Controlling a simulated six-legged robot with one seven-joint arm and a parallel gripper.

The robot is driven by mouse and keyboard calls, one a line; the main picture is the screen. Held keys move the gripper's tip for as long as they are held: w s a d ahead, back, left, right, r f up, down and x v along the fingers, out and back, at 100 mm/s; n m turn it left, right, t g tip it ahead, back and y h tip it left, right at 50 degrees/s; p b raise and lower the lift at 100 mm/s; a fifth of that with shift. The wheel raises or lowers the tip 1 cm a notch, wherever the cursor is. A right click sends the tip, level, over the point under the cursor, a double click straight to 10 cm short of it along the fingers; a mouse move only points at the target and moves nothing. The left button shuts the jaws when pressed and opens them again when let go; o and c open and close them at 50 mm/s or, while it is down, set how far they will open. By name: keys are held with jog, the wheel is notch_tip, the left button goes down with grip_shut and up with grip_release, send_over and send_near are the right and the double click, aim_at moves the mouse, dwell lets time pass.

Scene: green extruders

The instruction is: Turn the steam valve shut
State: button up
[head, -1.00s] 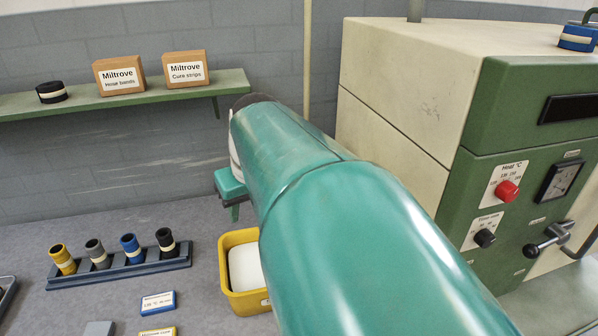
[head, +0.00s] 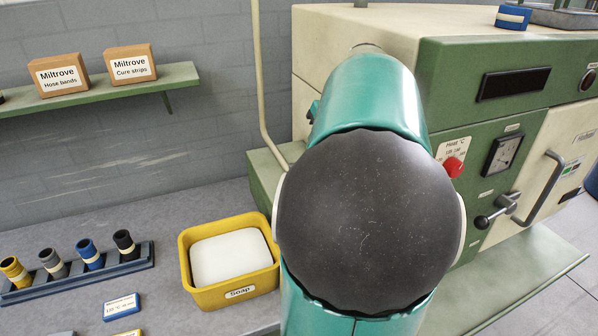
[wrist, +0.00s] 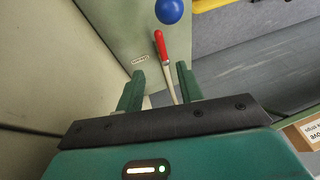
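In the wrist view a lever with a red grip (wrist: 161,46) and a pale shaft stands against a green panel. It looks like the steam valve's handle, but the small label beside it is too small to read. My gripper (wrist: 160,70) is open, its two green fingers spread. The pale shaft shows between the fingers in the picture; no finger is seen closed on it, and I cannot tell how near it is. A blue ball (wrist: 169,11) is just beyond the red grip. In the head view my arm hides the gripper and the lever.
A yellow soap tub (head: 232,291) and a rack of hose pieces (head: 140,262) stand on the bench at left.

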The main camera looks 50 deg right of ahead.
jog(key=x, duration=1.2)
jog(key=shift+a+f, duration=0.1)
grip_shut()
